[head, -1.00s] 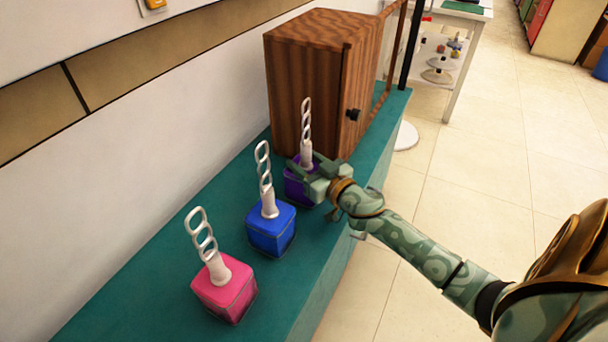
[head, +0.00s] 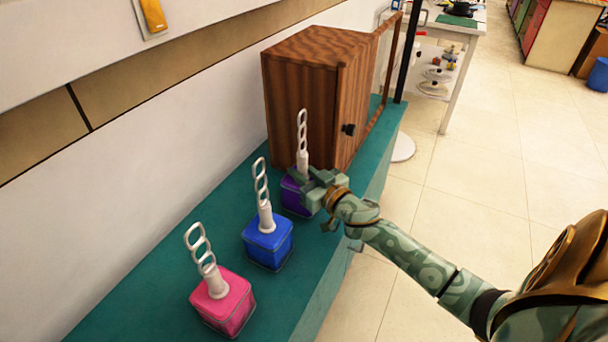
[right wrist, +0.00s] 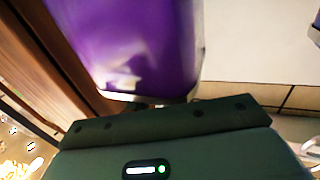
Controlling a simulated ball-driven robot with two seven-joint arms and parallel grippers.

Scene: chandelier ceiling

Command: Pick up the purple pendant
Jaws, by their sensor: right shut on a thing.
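The purple pendant (head: 291,197) is a purple block with a white chain of links standing up from its top. It stands farthest back of three pendants on the teal counter, close to the wooden cabinet. My right gripper (head: 310,188) is shut on it from the right and hides part of its right side. In the right wrist view the purple block (right wrist: 135,45) fills the upper middle, just beyond the gripper's dark body. Whether its base touches the counter is hard to tell. My left gripper is not in view.
A blue pendant (head: 268,243) and a pink pendant (head: 224,303) stand nearer on the teal counter (head: 170,273). The wooden cabinet (head: 300,100) stands right behind the purple pendant. The wall is at the left; open tiled floor lies at the right.

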